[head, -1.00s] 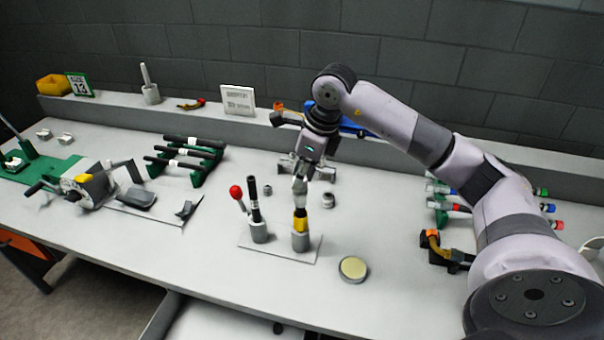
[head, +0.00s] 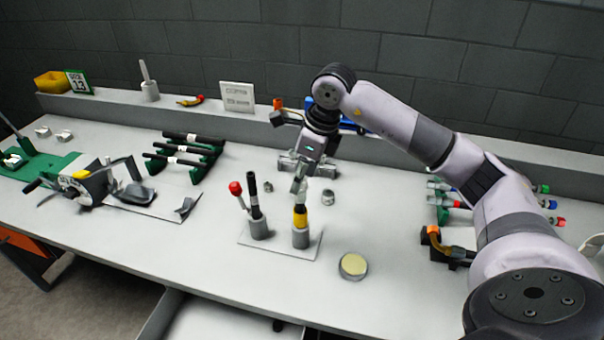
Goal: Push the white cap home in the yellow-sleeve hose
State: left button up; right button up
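The yellow-sleeve hose (head: 300,217) stands upright in a grey cup on a pale plate (head: 280,247) near the middle of the bench. My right gripper (head: 300,187) points down directly above the top of this hose. Something pale shows at the fingertips and hose top; I cannot tell the white cap from the fingers there, nor how deep the cap sits. The finger opening is too small to make out. My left gripper is out of view.
A black hose (head: 255,198) and a red-knobbed lever (head: 236,189) stand just left of the yellow-sleeve hose. A round cream-topped tin (head: 353,266) lies at front right. A green rack of black hoses (head: 188,155) stands left. The front bench strip is mostly clear.

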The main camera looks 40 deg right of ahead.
jog(key=shift+r, duration=0.1)
jog(key=v, duration=1.1)
jog(key=shift+s+r, duration=0.15)
jog(key=shift+r, duration=0.25)
